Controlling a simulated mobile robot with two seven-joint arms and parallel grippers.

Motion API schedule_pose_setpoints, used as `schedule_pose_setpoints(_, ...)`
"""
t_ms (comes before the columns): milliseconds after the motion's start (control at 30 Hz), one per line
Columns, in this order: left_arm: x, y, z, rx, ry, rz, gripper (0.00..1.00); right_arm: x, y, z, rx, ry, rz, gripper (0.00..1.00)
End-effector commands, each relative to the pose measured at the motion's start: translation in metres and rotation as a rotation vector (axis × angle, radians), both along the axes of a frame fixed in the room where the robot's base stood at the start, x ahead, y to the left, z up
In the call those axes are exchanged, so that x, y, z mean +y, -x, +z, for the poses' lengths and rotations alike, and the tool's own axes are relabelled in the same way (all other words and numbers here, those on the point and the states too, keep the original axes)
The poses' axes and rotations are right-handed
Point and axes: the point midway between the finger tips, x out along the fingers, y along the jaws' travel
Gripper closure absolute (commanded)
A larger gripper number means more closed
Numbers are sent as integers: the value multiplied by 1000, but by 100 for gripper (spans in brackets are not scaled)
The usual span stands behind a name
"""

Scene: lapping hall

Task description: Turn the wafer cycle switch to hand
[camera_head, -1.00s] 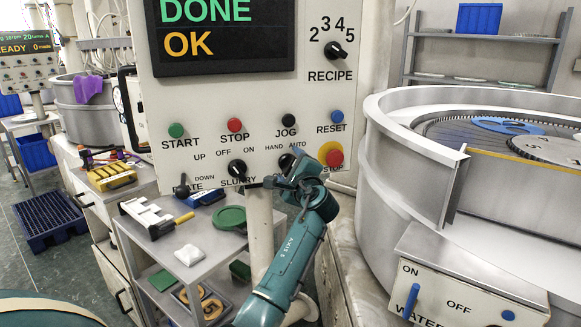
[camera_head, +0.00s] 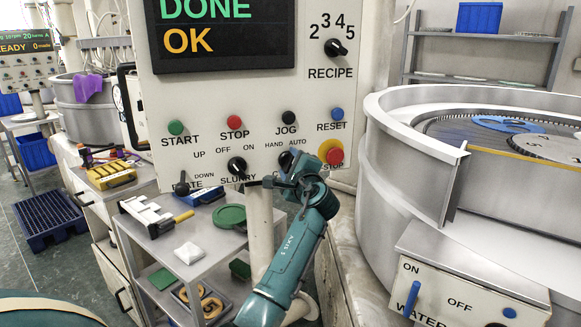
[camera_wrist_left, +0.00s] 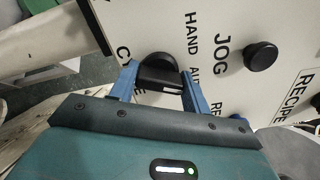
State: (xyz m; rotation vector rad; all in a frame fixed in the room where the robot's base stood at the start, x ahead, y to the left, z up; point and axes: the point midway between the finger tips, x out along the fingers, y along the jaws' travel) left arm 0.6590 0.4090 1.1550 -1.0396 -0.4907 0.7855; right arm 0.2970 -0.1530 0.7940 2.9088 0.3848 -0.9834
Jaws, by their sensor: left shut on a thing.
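The cycle switch is a black knob (camera_head: 286,160) on the white control panel (camera_head: 250,110), under the words HAND and AUTO. In the left wrist view, the knob (camera_wrist_left: 158,72) sits between the blue fingers of my left gripper (camera_wrist_left: 160,85), which is shut on it. A small light mark shows on the knob toward the AUTO side; its exact setting is hard to tell. In the head view my left gripper (camera_head: 285,181) reaches the panel from below and hides part of the knob and its label. My right gripper is not in view.
The red stop button (camera_head: 334,156) is close to the right of my left gripper. The slurry knob (camera_head: 237,165) is to the left, the black jog button (camera_head: 288,118) above. A grey cart (camera_head: 200,262) stands below the panel, a large round machine (camera_head: 400,170) at right.

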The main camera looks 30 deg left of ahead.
Motion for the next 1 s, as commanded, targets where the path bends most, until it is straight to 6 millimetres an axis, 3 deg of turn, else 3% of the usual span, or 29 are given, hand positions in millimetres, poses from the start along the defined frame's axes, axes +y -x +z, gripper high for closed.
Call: schedule_pose_setpoints(1000,0,0,-5,-649,538,0,76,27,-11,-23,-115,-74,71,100)
